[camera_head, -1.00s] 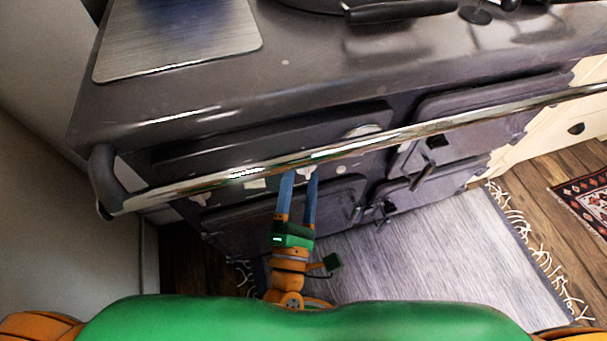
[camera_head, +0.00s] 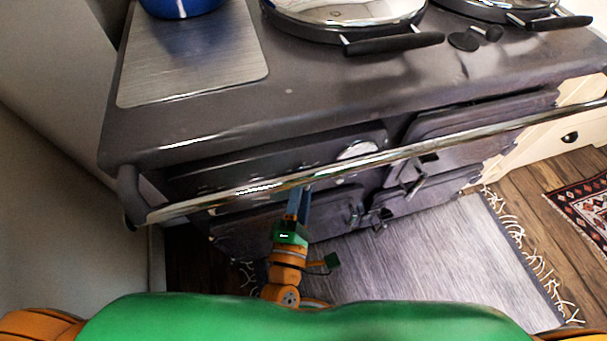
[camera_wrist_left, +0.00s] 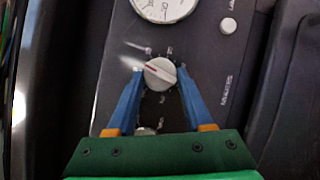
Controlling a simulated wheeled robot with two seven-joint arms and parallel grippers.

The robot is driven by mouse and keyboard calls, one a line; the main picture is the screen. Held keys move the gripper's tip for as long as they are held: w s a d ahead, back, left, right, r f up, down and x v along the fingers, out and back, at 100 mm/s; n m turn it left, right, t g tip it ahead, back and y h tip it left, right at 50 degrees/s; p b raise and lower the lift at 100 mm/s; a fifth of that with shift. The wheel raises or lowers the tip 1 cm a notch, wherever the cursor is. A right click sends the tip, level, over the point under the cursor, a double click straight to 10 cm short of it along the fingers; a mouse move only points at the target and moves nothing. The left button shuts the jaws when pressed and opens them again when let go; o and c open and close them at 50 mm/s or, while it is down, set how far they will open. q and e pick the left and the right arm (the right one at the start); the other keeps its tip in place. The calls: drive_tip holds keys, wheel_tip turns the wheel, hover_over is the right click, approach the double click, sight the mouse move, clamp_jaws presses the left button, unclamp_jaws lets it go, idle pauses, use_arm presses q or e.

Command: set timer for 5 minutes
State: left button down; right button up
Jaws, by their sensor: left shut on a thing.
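The round white timer knob (camera_wrist_left: 160,73) is on the dark control panel, with a dark reddish pointer line across it and small marks around it. The pointer lies toward the left of the left wrist view. A side label (camera_wrist_left: 226,90) appears to read MINUTES. My left gripper (camera_wrist_left: 160,80) is shut on the knob, with one blue fingertip at each side. In the head view my left gripper (camera_head: 299,200) reaches the panel under the chrome rail, which hides the fingertips and the knob. My right gripper is not in view.
The chrome rail (camera_head: 415,150) runs across the stove front, close above my gripper. A round white gauge (camera_wrist_left: 165,6) and a small white button (camera_wrist_left: 228,25) are near the knob. Oven doors (camera_head: 285,218) are below. A grey rug (camera_head: 430,250) lies on the floor.

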use_arm(q)
drive_tip(key=shift+r+m+g+p, duration=0.1)
drive_tip(key=shift+m+g+p, duration=0.4)
drive_tip(key=shift+m, duration=0.4)
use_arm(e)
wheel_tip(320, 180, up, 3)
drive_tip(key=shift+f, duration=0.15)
use_arm(q)
drive_tip(key=shift+c, duration=1.6)
unclamp_jaws()
drive_tip(key=shift+s, duration=0.15)
drive_tip(key=s+a, duration=0.1)
drive_tip(key=s, duration=0.5)
drive_tip(key=shift+s, duration=0.4)
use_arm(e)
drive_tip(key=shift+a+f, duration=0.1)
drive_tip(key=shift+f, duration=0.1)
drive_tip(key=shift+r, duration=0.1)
